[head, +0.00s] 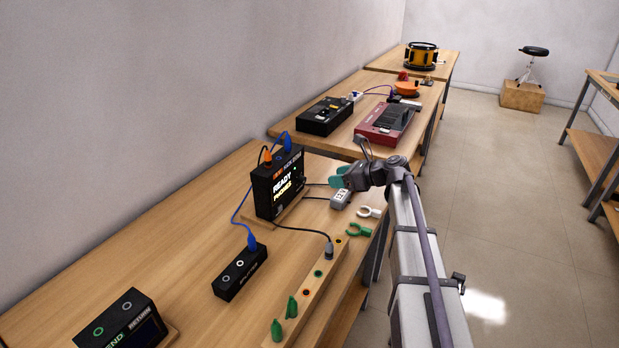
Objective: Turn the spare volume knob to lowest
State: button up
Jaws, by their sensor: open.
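My gripper (342,177) has teal fingers and hangs over the far end of the near bench, at the end of my arm. It is open, with nothing seen between its fingers. A black unit (277,184) stands to the left with a lit display reading "READY PHONES". I cannot make out which part is the spare volume knob; it is too small or hidden behind the gripper.
A wooden strip (311,290) with coloured sockets and a plugged-in cable runs along the bench's front edge. A black splitter box (240,273) and a "SEND RETURN" box (127,322) stand nearer. Cables cross the bench (190,235).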

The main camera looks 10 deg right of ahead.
aim_at(305, 180)
jog(key=b+x, duration=0.4)
jog(key=x, duration=0.6)
jog(key=shift+w+f, duration=0.1)
jog(key=shift+w, duration=0.05)
jog(key=shift+w+a, duration=0.2)
jog(key=shift+a, duration=0.1)
jog(key=c, duration=0.9)
